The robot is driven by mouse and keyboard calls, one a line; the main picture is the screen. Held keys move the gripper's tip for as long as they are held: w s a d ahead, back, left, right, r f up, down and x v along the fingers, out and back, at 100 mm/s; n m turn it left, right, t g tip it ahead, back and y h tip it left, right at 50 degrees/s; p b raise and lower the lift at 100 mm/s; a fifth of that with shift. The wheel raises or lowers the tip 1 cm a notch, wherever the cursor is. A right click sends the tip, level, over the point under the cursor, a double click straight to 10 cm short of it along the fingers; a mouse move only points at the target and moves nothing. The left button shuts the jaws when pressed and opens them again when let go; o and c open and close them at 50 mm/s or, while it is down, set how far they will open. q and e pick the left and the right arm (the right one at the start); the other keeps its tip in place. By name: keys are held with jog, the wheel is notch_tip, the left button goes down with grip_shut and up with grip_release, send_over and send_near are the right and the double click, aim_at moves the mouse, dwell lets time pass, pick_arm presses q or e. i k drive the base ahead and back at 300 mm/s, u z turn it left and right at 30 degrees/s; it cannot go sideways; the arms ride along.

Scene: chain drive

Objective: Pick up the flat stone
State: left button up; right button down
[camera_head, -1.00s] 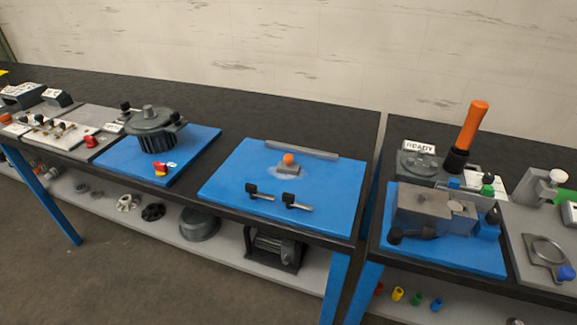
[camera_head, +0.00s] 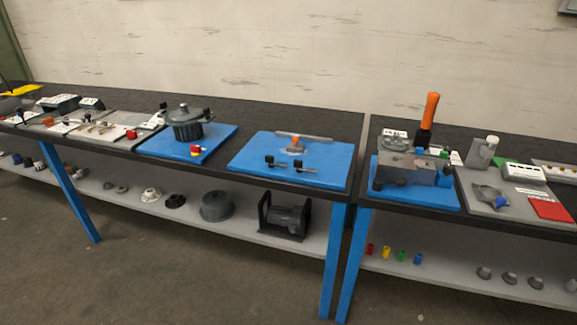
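I cannot make out for sure which thing is the flat stone. A small grey piece with an orange knob (camera_head: 295,147) sits on the middle blue mat (camera_head: 245,160), in front of a long grey bar (camera_head: 304,137). Two short dark-headed pins (camera_head: 303,169) lie near the front of that mat. Neither of my grippers is in view.
A round dark housing (camera_head: 187,125) stands on the left blue mat (camera_head: 222,133). The right bench holds a grey vise-like block (camera_head: 405,167), an orange-handled tool (camera_head: 429,108) and a red pad (camera_head: 550,208). A gap separates the benches. Lower shelves carry several parts; the floor (camera_head: 200,285) in front is clear.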

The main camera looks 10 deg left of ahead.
aim_at(295, 147)
jog(key=z, duration=1.1)
jog(key=i, duration=1.2)
jog(key=u, duration=0.9)
jog(key=i, duration=0.6)
jog(key=u, duration=0.65)
